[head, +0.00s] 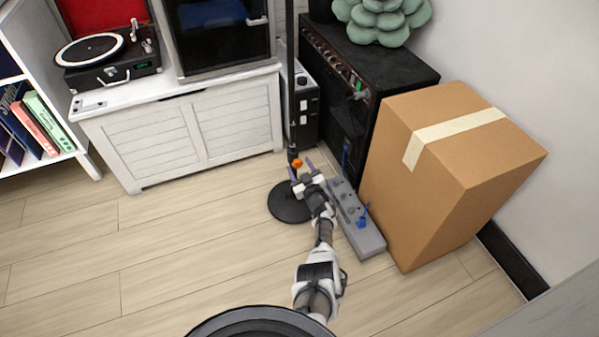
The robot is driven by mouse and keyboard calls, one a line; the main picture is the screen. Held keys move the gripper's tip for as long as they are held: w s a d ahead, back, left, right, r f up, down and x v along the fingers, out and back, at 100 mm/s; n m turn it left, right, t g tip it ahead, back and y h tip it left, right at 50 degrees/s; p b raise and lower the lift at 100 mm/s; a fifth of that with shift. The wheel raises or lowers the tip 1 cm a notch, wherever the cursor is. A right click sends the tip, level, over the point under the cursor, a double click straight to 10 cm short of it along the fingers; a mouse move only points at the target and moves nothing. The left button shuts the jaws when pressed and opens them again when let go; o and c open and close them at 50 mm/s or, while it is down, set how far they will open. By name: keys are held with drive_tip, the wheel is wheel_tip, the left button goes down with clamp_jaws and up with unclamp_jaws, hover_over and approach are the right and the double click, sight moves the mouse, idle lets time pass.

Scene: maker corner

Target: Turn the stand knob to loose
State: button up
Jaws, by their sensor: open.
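The stand is a thin black pole (290,75) rising from a round black base (288,206) on the floor. Its orange knob (297,163) sits low on the pole. My gripper (295,180) is open just below and in front of the knob, above the round base. From this view I cannot tell whether a finger touches the knob. The knob's turn position is too small to read, and my gripper hides part of the lower pole.
A grey pedal strip (372,240) with blue plugs lies right of my gripper. A cardboard box (440,170) and a black amplifier (385,65) stand further right. A white cabinet (180,130) with a turntable (95,50) is behind left. The wooden floor at left is clear.

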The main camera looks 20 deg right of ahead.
drive_tip(key=shift+w, duration=0.25)
drive_tip(key=c, duration=1)
drive_tip(key=shift+f+n+b, duration=0.1)
drive_tip(key=shift+n+b, duration=0.4)
drive_tip(key=shift+n, duration=0.6)
drive_tip(key=shift+n+b, duration=0.6)
drive_tip(key=shift+n, duration=1.3)
